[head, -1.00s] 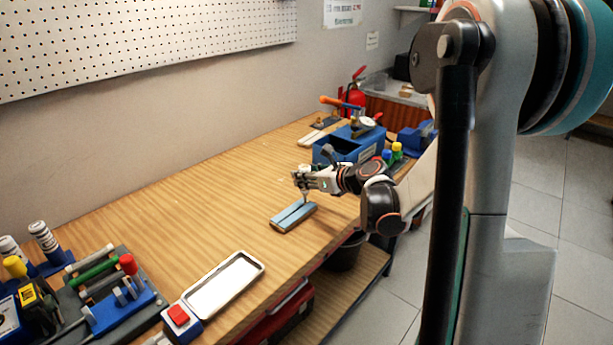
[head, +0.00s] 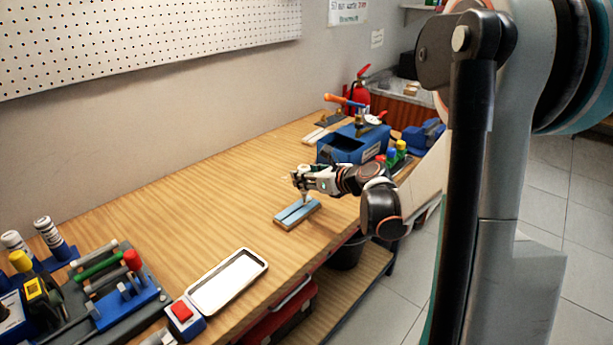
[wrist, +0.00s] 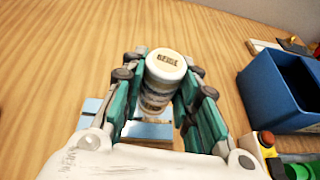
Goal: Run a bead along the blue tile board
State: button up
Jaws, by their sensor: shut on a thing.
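The blue tile board (head: 292,217) lies on the wooden bench near its front edge, with a dark groove running along its length. In the wrist view the board (wrist: 92,106) shows partly behind the gripper. My gripper (head: 301,180) is above the board, shut on a white-capped tube (wrist: 165,75) with a dark label on its cap. The tube's tip points down at the board by the groove, toward its far right end. Whether the tip touches the board, and whether any bead lies there, is too small to tell.
A blue open box (head: 345,148) stands behind and right of the gripper, with colored caps (head: 396,152) beside it. A white-lined tray (head: 228,281) and a red-button box (head: 183,312) are in front left. A tool rack (head: 120,296) is at far left. The bench middle is clear.

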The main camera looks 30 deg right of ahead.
jog(key=shift+o, duration=0.8)
jog(key=shift+c, duration=0.8)
jog(key=shift+a, duration=0.15)
jog(key=shift+s+a, duration=0.15)
jog(key=shift+a, duration=0.15)
jog(key=shift+s+a, duration=0.1)
jog(key=shift+a, duration=0.25)
jog(key=shift+a, duration=0.1)
